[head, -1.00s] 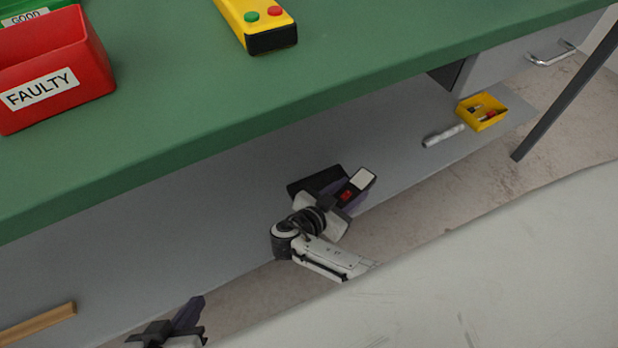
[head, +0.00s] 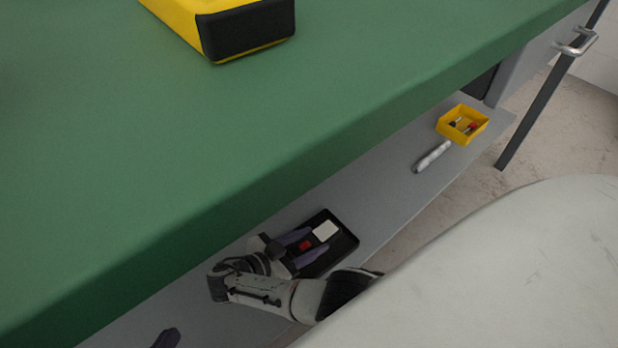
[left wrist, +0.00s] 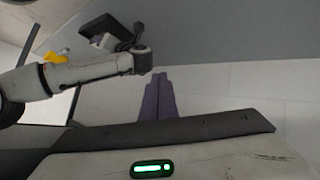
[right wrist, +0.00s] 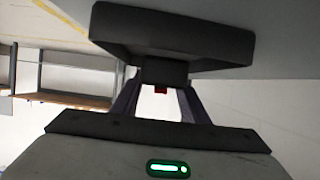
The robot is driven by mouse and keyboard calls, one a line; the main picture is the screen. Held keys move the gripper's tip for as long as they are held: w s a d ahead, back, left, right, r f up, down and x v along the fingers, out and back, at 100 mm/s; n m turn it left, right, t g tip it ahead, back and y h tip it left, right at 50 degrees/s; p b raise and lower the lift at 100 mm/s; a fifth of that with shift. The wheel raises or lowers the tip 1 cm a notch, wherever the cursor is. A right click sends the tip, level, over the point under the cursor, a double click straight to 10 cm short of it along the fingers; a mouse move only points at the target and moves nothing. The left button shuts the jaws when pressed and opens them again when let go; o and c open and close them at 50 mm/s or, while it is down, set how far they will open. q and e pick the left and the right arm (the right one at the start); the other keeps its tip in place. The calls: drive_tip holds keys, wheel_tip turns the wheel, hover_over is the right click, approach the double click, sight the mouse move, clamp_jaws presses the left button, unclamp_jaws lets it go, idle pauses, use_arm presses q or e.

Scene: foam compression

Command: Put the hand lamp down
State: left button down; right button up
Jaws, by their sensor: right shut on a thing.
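The hand lamp (head: 326,231) is dark with a white panel and a red part. My right gripper (head: 310,244) is shut on it, with purple fingers on either side. The lamp lies over a black shallow tray (head: 345,257) on the grey lower shelf; I cannot tell whether it touches the tray floor. In the right wrist view the lamp (right wrist: 163,72) is a dark block between the fingers, overlapping the tray (right wrist: 215,52). My left gripper (left wrist: 157,78) has its fingers together and empty; only a fingertip shows at the head view's bottom edge.
The green tabletop (head: 330,100) overhangs the grey shelf (head: 385,195). A yellow and black device (head: 225,28) lies on the tabletop. A yellow bin (head: 443,124) with small items and a pale tube (head: 432,157) lie further right on the shelf. A dark table leg (head: 540,112) stands beyond.

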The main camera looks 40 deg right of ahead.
wheel_tip(320, 180, down, 2)
drive_tip(key=shift+f+b, duration=0.2)
drive_tip(key=shift+b, duration=0.35)
drive_tip(key=shift+w+r, duration=0.1)
drive_tip(key=o, duration=1.2)
use_arm(q)
drive_tip(key=shift+w+d+r+t+h, duration=0.1)
drive_tip(key=shift+d+r+t+h, duration=0.25)
drive_tip(key=shift+r, duration=0.3)
